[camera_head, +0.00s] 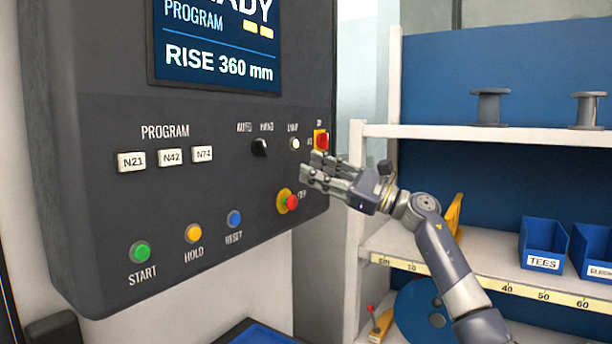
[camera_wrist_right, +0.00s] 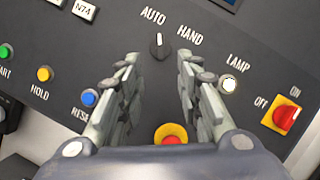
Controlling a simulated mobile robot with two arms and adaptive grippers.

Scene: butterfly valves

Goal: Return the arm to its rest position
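My right arm (camera_head: 445,255) reaches in from the lower right in the head view. Its gripper (camera_head: 308,170) is in front of the right side of the dark control panel (camera_head: 100,200), near the red emergency button (camera_head: 291,202). In the right wrist view the gripper (camera_wrist_right: 158,75) is open, with its two fingers apart and nothing between them but the panel behind. The black AUTO/HAND selector knob (camera_wrist_right: 159,46) shows just beyond the fingertips, apart from them as far as I can tell. My left gripper is not in view.
The panel has a green START button (camera_head: 140,252), a yellow HOLD button (camera_head: 193,234), a blue RESET button (camera_head: 234,218) and a red ON/OFF switch (camera_head: 321,140). To the right, a white shelf (camera_head: 480,133) holds spools and blue bins (camera_head: 543,243), close to my arm.

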